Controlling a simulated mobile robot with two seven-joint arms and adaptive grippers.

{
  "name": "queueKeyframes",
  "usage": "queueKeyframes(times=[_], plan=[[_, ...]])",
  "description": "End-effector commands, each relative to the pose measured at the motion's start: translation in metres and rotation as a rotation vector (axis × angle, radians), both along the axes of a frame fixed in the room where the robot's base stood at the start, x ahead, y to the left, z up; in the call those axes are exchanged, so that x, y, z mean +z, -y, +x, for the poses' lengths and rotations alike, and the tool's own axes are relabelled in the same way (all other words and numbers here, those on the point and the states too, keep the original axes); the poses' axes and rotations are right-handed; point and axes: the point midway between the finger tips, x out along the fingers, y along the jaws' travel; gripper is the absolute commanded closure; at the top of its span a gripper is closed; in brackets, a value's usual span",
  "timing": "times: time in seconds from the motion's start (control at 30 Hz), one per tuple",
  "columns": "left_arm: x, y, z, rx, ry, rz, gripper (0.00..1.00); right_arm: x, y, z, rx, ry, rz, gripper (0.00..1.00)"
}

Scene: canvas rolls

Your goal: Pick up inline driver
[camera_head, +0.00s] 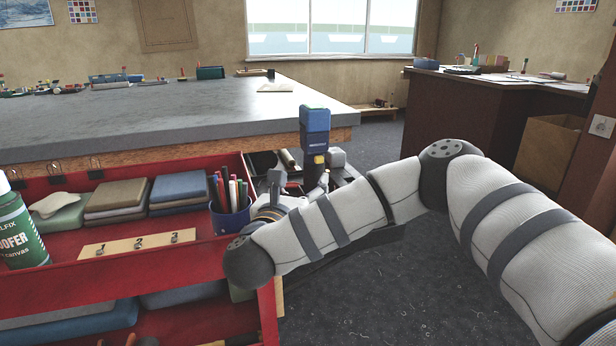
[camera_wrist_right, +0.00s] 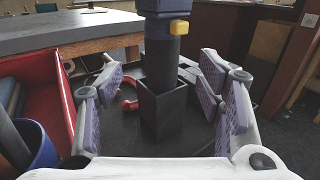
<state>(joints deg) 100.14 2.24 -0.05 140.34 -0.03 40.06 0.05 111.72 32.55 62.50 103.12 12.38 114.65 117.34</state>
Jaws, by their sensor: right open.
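The inline driver (camera_head: 315,130) stands upright beyond the right end of the red cart, with a blue body and a yellow part below. In the right wrist view its blue body, yellow button and dark grip (camera_wrist_right: 165,62) show, the lower end hidden inside a black square holder (camera_wrist_right: 163,112). My right gripper (camera_head: 298,184) is open, below the blue body in the head view. In the wrist view its purple-padded fingers are spread to the left and right of the holder and grip, with gaps visible on both sides. My left gripper is not in view.
The red cart (camera_head: 90,281) holds folded cloths (camera_head: 117,196), a pen cup (camera_head: 231,217), a numbered wooden strip (camera_head: 137,243) and a green bottle (camera_head: 20,232). A grey-topped table (camera_head: 180,110) stands behind. Red hooked parts lie near the holder. Floor at the right is open.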

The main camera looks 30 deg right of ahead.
Motion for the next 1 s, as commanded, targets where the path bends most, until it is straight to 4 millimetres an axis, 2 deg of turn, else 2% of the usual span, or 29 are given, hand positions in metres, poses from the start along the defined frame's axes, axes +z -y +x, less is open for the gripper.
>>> queueKeyframes(times=[0.03, 0.2, 0.37, 0.53, 0.8, 1.0], plan=[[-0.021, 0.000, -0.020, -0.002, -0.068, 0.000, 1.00, -0.028, 0.006, 0.005, -0.004, -0.030, 0.003, 0.39], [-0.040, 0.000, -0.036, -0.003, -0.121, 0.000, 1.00, -0.014, 0.023, 0.019, -0.005, -0.009, 0.000, 0.39], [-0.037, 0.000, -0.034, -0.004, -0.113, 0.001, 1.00, -0.001, 0.040, 0.031, -0.007, 0.005, -0.003, 0.39], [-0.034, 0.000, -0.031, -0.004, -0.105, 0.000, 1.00, -0.001, 0.063, 0.051, -0.006, 0.007, -0.003, 0.39], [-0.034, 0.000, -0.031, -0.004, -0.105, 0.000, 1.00, -0.003, 0.067, 0.055, -0.002, 0.005, -0.002, 0.39], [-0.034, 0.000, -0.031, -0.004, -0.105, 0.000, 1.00, -0.003, 0.067, 0.055, -0.002, 0.004, -0.003, 0.85]])
